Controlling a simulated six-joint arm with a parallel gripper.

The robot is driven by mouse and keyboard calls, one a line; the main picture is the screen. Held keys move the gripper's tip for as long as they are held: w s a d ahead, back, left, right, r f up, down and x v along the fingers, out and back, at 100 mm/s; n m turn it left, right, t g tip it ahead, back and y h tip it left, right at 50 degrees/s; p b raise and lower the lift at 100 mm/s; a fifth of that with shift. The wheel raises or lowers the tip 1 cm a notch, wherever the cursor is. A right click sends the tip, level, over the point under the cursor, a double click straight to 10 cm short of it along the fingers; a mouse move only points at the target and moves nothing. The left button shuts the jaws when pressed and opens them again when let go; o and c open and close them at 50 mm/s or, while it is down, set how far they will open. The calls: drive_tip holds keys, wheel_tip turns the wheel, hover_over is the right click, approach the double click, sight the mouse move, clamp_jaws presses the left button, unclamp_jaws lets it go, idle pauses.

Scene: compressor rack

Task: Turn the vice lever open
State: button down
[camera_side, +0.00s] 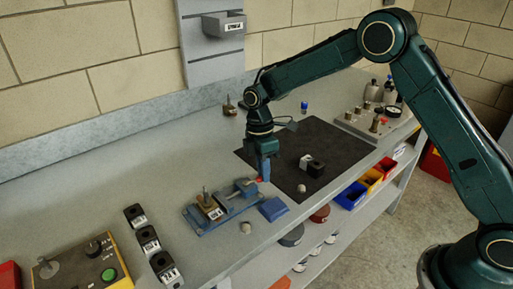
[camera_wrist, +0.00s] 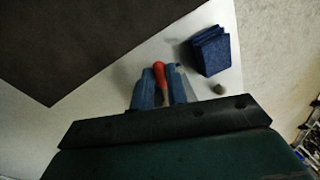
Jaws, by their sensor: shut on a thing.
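The blue vice (camera_side: 212,213) stands on the grey bench in the side view, with a brass-coloured piece (camera_side: 208,205) at its left end. The vice lever (camera_side: 260,179) has a red handle and sits at the right end of the vice. In the wrist view the red handle (camera_wrist: 173,85) lies between my two blue fingers. My gripper (camera_side: 264,174) points down from above and is shut on the handle; it also shows in the wrist view (camera_wrist: 164,82). The vice body is hidden in the wrist view.
A folded blue cloth (camera_side: 272,208) lies just right of the vice. A black mat (camera_side: 305,160) behind holds a small black-and-white block (camera_side: 312,166). Several black labelled blocks (camera_side: 148,240) and a yellow control box (camera_side: 85,262) stand front left.

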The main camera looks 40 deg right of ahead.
drive_tip(key=shift+w+n+h, duration=0.15)
drive_tip(key=shift+w+n, duration=0.25)
drive_tip(key=shift+n, duration=0.45)
drive_tip(key=shift+w+n+h, duration=0.15)
drive_tip(key=shift+w+n, duration=0.25)
drive_tip(key=shift+n, duration=0.45)
drive_tip(key=c, duration=1.4)
unclamp_jaws()
drive_tip(key=shift+r, duration=0.1)
drive_tip(key=w+r, duration=0.1)
drive_tip(key=r, duration=0.8)
drive_tip(key=w+r, duration=0.1)
drive_tip(key=r, duration=0.3)
drive_tip(key=shift+w+r, duration=0.2)
drive_tip(key=shift+w, duration=0.15)
